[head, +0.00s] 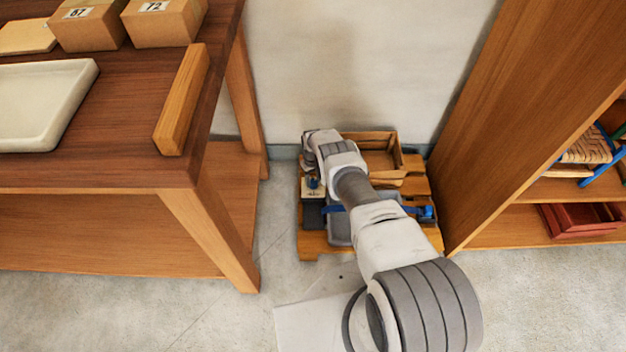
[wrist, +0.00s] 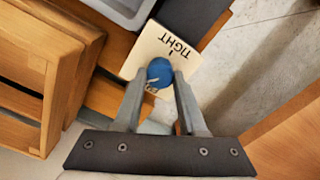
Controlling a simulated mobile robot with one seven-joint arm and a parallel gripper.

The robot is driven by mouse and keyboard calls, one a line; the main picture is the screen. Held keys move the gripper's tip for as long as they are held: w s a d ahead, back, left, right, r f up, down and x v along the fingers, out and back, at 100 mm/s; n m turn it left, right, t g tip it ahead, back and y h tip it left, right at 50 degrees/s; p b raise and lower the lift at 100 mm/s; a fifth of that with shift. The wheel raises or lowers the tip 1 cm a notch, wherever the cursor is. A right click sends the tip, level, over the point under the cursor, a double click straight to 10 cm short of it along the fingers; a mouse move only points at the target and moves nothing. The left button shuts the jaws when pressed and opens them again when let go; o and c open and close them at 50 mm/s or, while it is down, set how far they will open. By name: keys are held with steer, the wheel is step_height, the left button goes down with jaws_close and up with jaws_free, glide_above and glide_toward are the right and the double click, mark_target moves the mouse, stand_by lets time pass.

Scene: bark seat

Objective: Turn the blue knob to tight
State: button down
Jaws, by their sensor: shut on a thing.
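The blue knob (wrist: 159,72) stands on a cream label plate (wrist: 186,57) in the wrist view. The word TIGHT and a short dark tick are on the plate's far side. A pale mark on the knob is on the side away from TIGHT, near a second word that is mostly hidden by my finger. My gripper (wrist: 158,80) is shut on the knob, one finger on each side. In the head view the plate (head: 312,189) shows at the left of a low wooden stand, and my arm hides much around it.
The low wooden stand (head: 312,245) sits on the floor against the wall. It bears a wooden box (head: 386,145) and a grey tray (head: 338,231). A wooden table (head: 130,130) stands to the left and a shelf unit (head: 510,140) to the right.

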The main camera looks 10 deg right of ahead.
steer(key=m, duration=1.3)
steer(key=shift+d+m, duration=0.15)
steer(key=shift+m, duration=0.25)
steer(key=m, duration=0.9)
steer(key=shift+s+m, duration=0.1)
steer(key=shift+m, duration=1.9)
steer(key=shift+c, duration=2.3)
jaws_free()
steer(key=shift+r, duration=0.1)
